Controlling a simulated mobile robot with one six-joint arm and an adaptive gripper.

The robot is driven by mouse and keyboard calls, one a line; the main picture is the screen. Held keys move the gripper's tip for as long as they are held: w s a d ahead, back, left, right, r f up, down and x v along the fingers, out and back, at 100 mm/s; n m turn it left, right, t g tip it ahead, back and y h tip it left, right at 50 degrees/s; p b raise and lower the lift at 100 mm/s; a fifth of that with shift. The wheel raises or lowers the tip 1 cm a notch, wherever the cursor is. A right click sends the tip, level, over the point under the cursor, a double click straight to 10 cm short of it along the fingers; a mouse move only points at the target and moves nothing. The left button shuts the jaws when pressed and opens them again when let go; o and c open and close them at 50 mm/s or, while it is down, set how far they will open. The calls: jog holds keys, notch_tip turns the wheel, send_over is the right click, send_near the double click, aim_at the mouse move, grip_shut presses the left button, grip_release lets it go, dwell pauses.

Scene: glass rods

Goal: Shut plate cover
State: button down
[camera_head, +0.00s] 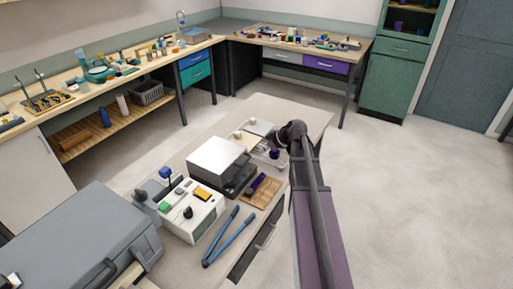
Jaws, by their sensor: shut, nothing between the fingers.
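A device with a large white cover (214,158) and a dark base (240,180) stands on the central bench. I take the white panel to be the plate cover; whether it is fully down is hard to tell at this size. My arm reaches in from the lower right, and my gripper (275,155) is at its far end, right of the device, over a pale tray (262,160). The gripper is small and dark here, with its fingers shut and nothing held. It appears apart from the cover.
A white instrument (190,222) with coloured items on top stands in front of the device. A wooden rack (261,192) with a purple item and blue long-handled tongs (226,236) lie nearby. The bench's far right corner (305,112) is clear.

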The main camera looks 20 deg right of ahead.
jog(key=shift+p+v, duration=0.5)
jog(key=shift+v, duration=0.75)
jog(key=shift+s+d+f, duration=0.1)
jog(key=shift+s+f, duration=0.05)
jog(key=shift+f, duration=0.05)
jog(key=s+a+f+m+g+h, duration=0.2)
jog(key=s+a+m+g, duration=0.1)
jog(key=s+a, duration=0.6)
jog(key=s+a+f+m+g+h, duration=0.3)
jog(key=s+a, duration=0.5)
jog(key=a, duration=0.3)
jog(key=shift+s+m+g, duration=0.35)
jog(key=shift+m+g, duration=0.05)
jog(key=shift+m, duration=0.2)
jog(key=shift+r, duration=0.1)
